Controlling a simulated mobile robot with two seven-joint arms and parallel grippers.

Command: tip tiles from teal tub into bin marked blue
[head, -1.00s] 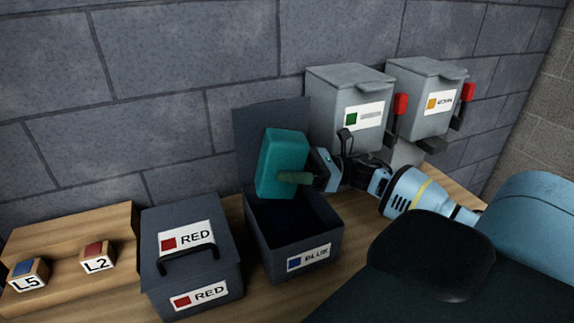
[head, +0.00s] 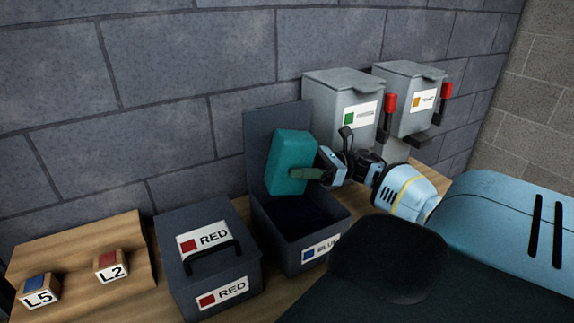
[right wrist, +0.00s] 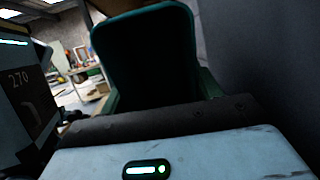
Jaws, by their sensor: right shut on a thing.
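The teal tub (head: 289,160) is tilted on its side above the open blue-marked bin (head: 318,252). My left gripper is not in view.
A closed bin marked red (head: 205,262) stands just left of the blue bin. Wooden blocks L2 (head: 111,265) and L5 (head: 39,291) sit on a wooden stand (head: 85,245) at left. Two grey dispensers with red levers (head: 345,88) hang on the wall behind my right arm.

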